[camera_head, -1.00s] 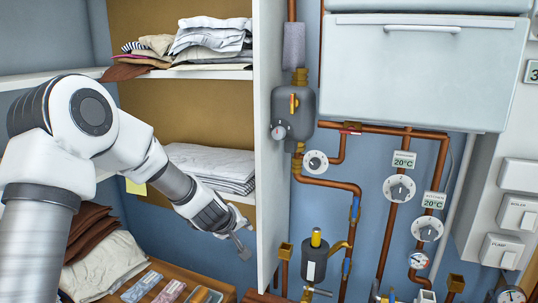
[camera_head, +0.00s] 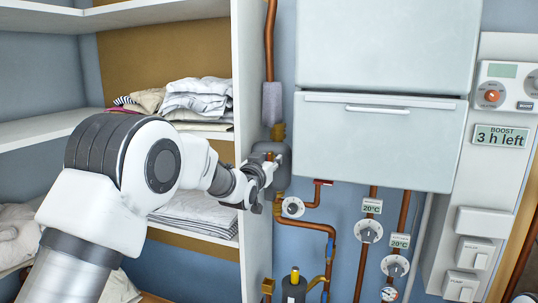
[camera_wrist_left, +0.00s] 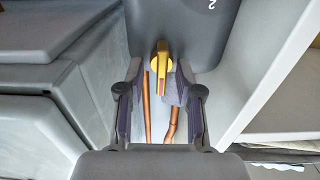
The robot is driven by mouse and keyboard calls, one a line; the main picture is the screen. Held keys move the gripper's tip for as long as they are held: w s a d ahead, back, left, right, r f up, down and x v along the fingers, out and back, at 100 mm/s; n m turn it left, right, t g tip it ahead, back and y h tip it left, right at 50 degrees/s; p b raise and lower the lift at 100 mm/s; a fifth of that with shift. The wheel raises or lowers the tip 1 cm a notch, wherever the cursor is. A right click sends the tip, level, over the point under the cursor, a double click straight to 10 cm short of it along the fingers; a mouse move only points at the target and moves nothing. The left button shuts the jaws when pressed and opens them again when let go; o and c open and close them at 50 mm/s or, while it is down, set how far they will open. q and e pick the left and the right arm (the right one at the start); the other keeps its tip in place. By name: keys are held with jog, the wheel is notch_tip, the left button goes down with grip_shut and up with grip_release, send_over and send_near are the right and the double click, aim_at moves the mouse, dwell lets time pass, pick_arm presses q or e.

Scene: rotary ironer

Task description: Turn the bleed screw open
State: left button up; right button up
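A grey vessel (camera_head: 283,160) sits on the copper pipe beside the cupboard's side panel, partly hidden by my left gripper (camera_head: 268,170). In the left wrist view the vessel's grey body (camera_wrist_left: 178,22) carries a yellow screw-like handle (camera_wrist_left: 160,68) with an orange stripe; I take it for the bleed screw. It lies ahead of my left gripper (camera_wrist_left: 160,110), centred between the two fingers. The fingers are open, with clear gaps to the handle on both sides. In the head view the handle is hidden behind the gripper. My right gripper is not in view.
The cupboard's side panel (camera_head: 252,60) stands close on the left, with folded linen (camera_head: 198,105) on its shelves. A white cabinet (camera_head: 380,135) hangs close on the right. Copper pipes with dials (camera_head: 370,231) run below.

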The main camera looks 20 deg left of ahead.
pick_arm(q)
jog(key=shift+s, duration=0.15)
jog(key=c, duration=0.6)
jog(key=shift+s+a+r, duration=0.1)
grip_shut()
